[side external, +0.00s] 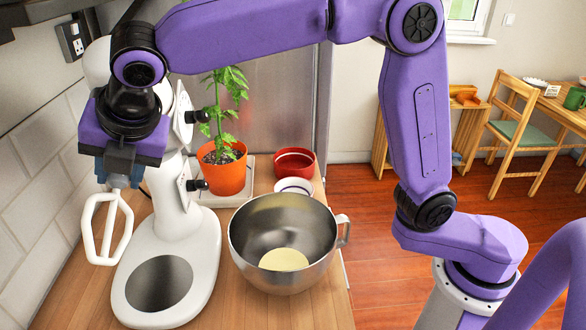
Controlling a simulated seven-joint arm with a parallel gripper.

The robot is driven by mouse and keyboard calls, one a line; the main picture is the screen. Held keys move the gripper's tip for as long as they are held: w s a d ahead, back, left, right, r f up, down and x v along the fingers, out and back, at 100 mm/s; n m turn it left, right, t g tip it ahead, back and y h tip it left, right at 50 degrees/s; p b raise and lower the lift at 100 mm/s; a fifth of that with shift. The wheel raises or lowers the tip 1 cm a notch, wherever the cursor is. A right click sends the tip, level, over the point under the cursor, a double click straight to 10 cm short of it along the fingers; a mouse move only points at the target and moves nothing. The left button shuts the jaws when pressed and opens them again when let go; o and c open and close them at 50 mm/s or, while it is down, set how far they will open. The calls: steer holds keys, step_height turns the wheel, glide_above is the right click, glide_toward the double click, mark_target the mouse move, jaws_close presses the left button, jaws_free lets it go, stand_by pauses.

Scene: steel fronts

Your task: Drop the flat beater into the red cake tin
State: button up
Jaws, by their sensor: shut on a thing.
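The flat beater (104,228) is a white open frame at the left of the side external view. My gripper (118,178) points down and is shut on the top of the beater, holding it above the counter, to the left of the white stand mixer (196,245). The red cake tin (295,162) stands at the back right of the counter, beside the potted plant. The beater is well apart from the tin. The fingertips are small and partly hidden by the gripper body.
A steel mixing bowl (262,222) with something pale yellow in it stands right of the mixer, in front of the tin. A small white round dish (293,186) sits between them. An orange pot (222,172) with a leafy plant stands left of the tin. A tiled wall (42,215) is at left.

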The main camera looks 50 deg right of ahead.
steer(key=s+d+m+h, duration=0.1)
steer(key=d+m+h, duration=0.4)
steer(key=d, duration=1)
steer(key=w+d+f+m, duration=0.1)
steer(key=w+d+f, duration=0.3)
steer(key=d, duration=0.9)
steer(key=w+d+f+m, duration=0.1)
steer(key=w+d+f, duration=0.2)
steer(key=d, duration=1)
steer(key=w+d+f+m, duration=0.1)
steer(key=w+d+f, duration=0.3)
steer(key=d, duration=1)
steer(key=shift+g+y, duration=0.3)
steer(key=shift+s+a+f, duration=0.15)
steer(key=shift+f, duration=1.1)
steer(key=shift+s+a+f, duration=0.1)
steer(key=shift+a+f, duration=0.05)
steer(key=shift+f, duration=1.1)
steer(key=o, duration=1.2)
steer(key=shift+c, duration=0.2)
